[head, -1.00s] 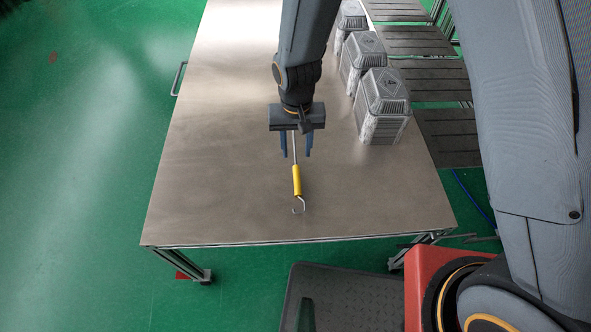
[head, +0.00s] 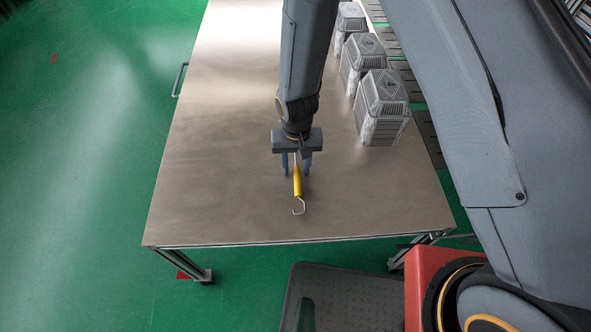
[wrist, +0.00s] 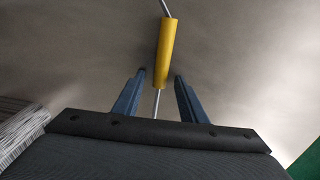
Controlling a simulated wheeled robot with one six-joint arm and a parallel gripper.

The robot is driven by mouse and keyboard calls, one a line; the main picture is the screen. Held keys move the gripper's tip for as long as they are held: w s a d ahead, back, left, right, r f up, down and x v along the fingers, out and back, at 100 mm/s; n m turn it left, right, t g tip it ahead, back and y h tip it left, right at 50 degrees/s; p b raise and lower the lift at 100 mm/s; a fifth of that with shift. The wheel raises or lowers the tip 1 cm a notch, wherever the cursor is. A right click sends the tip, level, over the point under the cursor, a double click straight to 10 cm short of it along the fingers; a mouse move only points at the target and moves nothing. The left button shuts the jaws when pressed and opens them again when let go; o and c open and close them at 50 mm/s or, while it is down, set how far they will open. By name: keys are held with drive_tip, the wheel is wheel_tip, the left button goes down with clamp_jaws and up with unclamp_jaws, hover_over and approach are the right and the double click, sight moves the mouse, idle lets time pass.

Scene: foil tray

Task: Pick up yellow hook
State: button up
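The yellow hook (head: 298,181) has a yellow handle, a thin metal shaft and a bent metal end pointing toward the table's near edge. It lies on the metal table, and its shaft's far end is hidden beneath my gripper in the head view. My gripper (head: 298,174) points down over the hook with its two blue fingers apart. In the wrist view the handle (wrist: 166,52) lies ahead of the gap, and the shaft runs between the open fingers (wrist: 160,74). Neither finger visibly touches the hook.
The metal table (head: 215,190) is clear to the left of the hook. Three grey lidded containers (head: 384,108) stand in a row along the table's right side. The table's near edge lies a little beyond the hook's bent end.

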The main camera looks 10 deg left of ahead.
clamp_jaws()
